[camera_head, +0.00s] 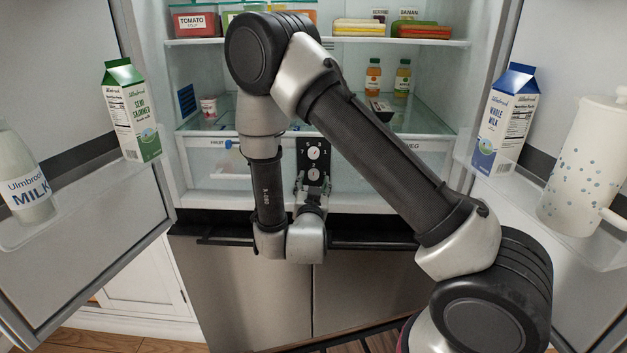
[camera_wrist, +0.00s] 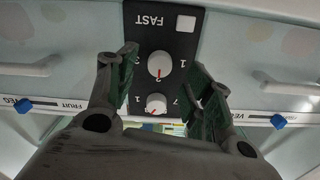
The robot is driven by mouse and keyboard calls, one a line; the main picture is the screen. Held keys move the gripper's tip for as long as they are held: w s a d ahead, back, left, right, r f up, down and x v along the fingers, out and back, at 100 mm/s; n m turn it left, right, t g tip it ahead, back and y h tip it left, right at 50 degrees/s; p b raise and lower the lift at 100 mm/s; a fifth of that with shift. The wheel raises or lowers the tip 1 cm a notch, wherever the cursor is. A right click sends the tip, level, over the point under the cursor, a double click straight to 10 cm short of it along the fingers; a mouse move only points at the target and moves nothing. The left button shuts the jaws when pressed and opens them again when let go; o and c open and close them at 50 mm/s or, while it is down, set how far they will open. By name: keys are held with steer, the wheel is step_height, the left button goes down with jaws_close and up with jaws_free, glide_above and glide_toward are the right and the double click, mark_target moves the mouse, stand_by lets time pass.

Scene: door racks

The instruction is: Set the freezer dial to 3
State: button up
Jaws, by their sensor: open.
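A black control panel (camera_head: 302,146) with two white dials stands between the drawers at the fridge's lower middle. The upper dial (camera_head: 314,152) and lower dial (camera_head: 313,174) show in the head view. The wrist view is upside down: there the lower dial (camera_wrist: 161,65) is nearer the top, with a red mark, and the upper dial (camera_wrist: 156,104) is below it. I cannot read which is the freezer dial or its exact setting. My gripper (camera_head: 311,188) is open in front of the panel; its fingers (camera_wrist: 163,62) appear either side of the lower dial, contact unclear.
Open fridge doors stand left and right, with milk cartons (camera_head: 131,112) (camera_head: 505,115) and a white jug (camera_head: 585,165) on their shelves. Drawers with handles (camera_wrist: 25,67) (camera_wrist: 292,89) flank the panel. A white button (camera_wrist: 186,23) sits near the word FAST.

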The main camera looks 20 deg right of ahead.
mark_target(313, 177)
steer(key=shift+x, duration=1.55)
steer(key=c, duration=1.1)
steer(key=shift+o, duration=0.2)
